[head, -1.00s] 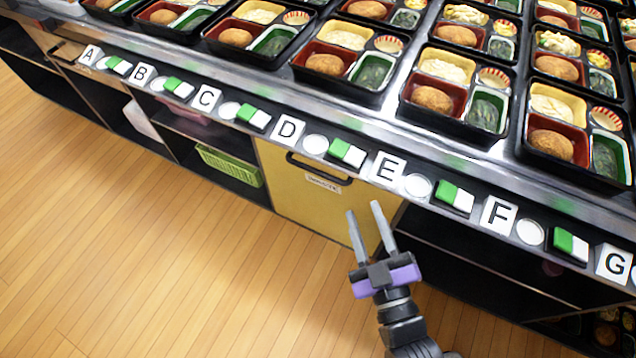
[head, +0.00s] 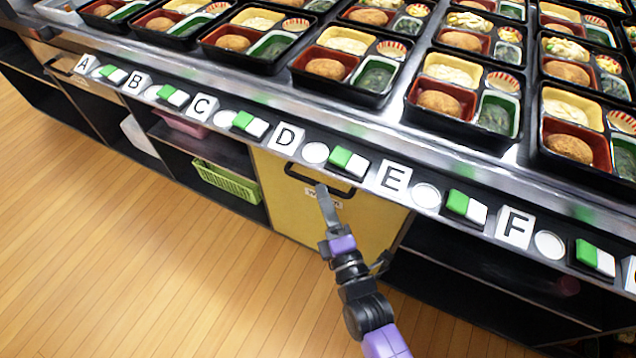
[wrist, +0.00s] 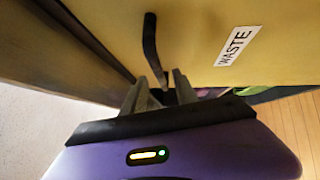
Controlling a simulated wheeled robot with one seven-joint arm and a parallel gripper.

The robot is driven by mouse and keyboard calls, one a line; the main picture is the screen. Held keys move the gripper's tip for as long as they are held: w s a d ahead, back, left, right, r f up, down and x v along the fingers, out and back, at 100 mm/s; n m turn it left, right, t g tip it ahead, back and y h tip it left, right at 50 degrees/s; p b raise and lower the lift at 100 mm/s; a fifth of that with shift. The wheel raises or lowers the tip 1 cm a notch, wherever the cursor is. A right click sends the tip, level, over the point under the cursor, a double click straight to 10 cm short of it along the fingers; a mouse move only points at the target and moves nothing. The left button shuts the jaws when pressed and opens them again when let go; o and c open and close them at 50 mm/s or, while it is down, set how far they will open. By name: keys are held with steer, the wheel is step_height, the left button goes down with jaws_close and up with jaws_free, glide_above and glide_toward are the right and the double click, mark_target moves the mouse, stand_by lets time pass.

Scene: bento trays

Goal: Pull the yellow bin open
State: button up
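The yellow bin (head: 283,196) sits under the counter below the D card, its front looking level with the cabinet. It has a dark bar handle (head: 294,175) near its top edge and a white label, partly hidden by my gripper in the head view. The wrist view shows the yellow front (wrist: 200,22), the label reading WASTE (wrist: 237,46) and the handle (wrist: 150,40). My gripper (head: 321,187) is at the handle. In the wrist view its fingers (wrist: 160,82) are apart, with the handle's near end between or just beyond their tips; contact cannot be told.
The counter edge (head: 390,150) with letter cards and green-white blocks runs just above the bin. Bento trays (head: 345,92) cover the countertop. Open dark shelves flank the bin; a green basket (head: 226,181) is on the left one. The wooden floor (head: 150,260) in front is clear.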

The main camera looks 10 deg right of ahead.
mark_target(318, 182)
steer(key=shift+w+a+r, duration=0.15)
steer(key=shift+w, duration=0.95)
steer(key=shift+w+a+r, duration=0.1)
steer(key=shift+w+r, duration=0.05)
steer(key=shift+w, duration=0.9)
steer(key=shift+c, duration=0.2)
jaws_close()
